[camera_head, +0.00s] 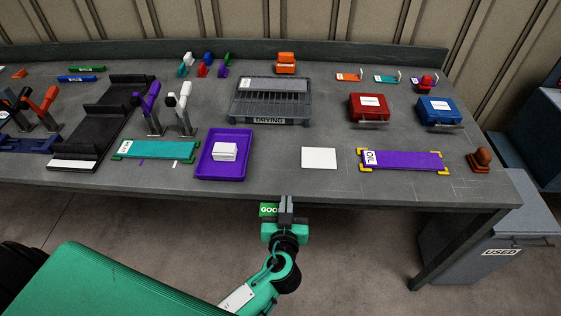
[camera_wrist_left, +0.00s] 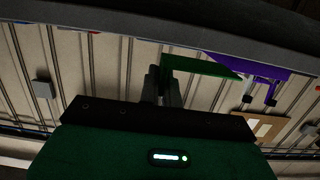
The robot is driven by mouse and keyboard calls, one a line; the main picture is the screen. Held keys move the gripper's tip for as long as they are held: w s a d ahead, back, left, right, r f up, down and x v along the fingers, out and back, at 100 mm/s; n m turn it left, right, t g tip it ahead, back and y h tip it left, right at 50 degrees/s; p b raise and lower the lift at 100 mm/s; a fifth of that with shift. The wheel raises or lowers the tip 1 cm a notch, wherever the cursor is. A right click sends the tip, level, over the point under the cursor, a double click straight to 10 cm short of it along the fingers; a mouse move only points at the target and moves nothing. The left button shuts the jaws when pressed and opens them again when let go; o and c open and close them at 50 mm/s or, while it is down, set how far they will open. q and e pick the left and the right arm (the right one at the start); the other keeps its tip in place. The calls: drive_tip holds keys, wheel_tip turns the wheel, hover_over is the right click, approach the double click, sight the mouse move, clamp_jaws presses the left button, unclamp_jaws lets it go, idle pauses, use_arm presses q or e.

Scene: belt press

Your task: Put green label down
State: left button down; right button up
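The green label (camera_head: 268,210) with white lettering that reads "GOO…" is at the front edge of the table, its right part hidden by my fingers. My left gripper (camera_head: 286,208) is shut on it and holds it in front of the table edge, clear of the tabletop as far as I can see. In the left wrist view the green label (camera_wrist_left: 200,65) sticks out to the right from between the closed dark fingers (camera_wrist_left: 163,82). My right gripper is not in view.
The grey table (camera_head: 325,187) holds a purple tray (camera_head: 224,174) with a white block, a white card (camera_head: 319,158), a purple OIL strip (camera_head: 407,160), a teal strip (camera_head: 158,150) and a DRYING rack (camera_head: 270,101). A grey USED bin (camera_head: 488,235) stands right. Bare tabletop lies around the card.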

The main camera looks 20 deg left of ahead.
use_arm(q)
drive_tip(key=p, duration=0.4)
approach(288, 164)
drive_tip(key=w, duration=0.2)
drive_tip(key=w+a+r, duration=0.1)
drive_tip(key=w, duration=0.1)
drive_tip(key=w+r, duration=0.1)
drive_tip(key=shift+w+a, duration=0.2)
drive_tip(key=shift+w, duration=0.2)
drive_tip(key=x, duration=0.1)
drive_tip(key=p+x, duration=0.1)
drive_tip(key=x, duration=0.2)
drive_tip(key=shift+r, duration=0.4)
drive_tip(key=shift+w+f+p, duration=0.1)
drive_tip(key=shift+f+p, duration=0.15)
drive_tip(key=shift+p, duration=0.05)
drive_tip(key=shift+f+b, duration=0.2)
drive_tip(key=shift+b, duration=0.1)
drive_tip(key=c, duration=1.6)
unclamp_jaws()
drive_tip(key=shift+r, duration=0.1)
